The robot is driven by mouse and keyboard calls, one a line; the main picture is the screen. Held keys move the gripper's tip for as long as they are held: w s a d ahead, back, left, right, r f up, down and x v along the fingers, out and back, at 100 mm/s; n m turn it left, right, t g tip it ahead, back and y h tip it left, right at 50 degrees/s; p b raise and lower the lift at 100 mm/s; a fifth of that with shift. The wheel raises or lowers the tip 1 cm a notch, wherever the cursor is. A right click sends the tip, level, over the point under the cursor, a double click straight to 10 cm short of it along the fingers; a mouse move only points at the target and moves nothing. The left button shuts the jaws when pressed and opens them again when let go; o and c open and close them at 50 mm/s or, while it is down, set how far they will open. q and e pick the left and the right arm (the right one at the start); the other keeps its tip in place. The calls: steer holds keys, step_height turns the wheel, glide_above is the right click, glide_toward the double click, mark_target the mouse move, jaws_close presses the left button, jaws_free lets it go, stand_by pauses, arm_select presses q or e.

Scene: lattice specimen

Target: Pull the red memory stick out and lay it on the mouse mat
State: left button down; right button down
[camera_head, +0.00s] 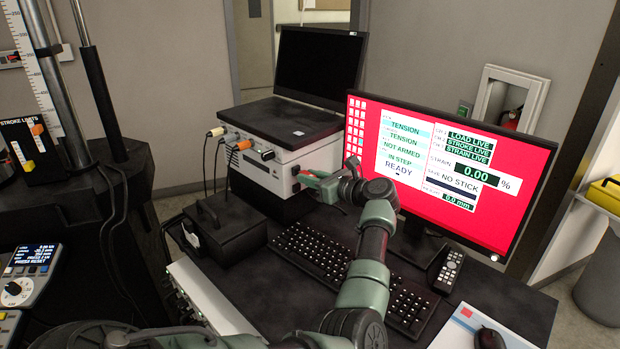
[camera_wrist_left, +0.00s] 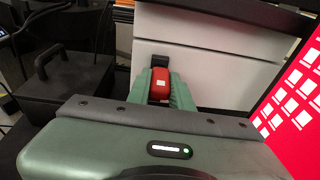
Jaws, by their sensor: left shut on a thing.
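The red memory stick (camera_wrist_left: 160,84) is between the green fingers of my left gripper (camera_wrist_left: 160,88), which is shut on it. In the left wrist view, it sits just in front of a black socket (camera_wrist_left: 160,61) on the white box. I cannot tell whether the two still touch. In the head view, my left gripper (camera_head: 314,181) is at the box's right front, and the stick is mostly hidden. The mouse mat (camera_head: 453,333), pale with a red patch, lies at the lower right with a black mouse (camera_head: 490,339) on it. My right gripper is not in view.
The white box (camera_head: 262,172) carries an open laptop (camera_head: 320,68). A monitor (camera_head: 445,165) reads "NO STICK". A keyboard (camera_head: 325,260) and a remote-like handset (camera_head: 448,270) lie between box and mat. A black case (camera_head: 225,232) stands left of the keyboard.

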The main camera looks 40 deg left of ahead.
arm_select(q)
steer(key=v, duration=0.1)
steer(key=b+v, duration=0.1)
steer(key=v, duration=0.2)
steer(key=shift+f, duration=0.35)
steer(key=shift+w, duration=0.1)
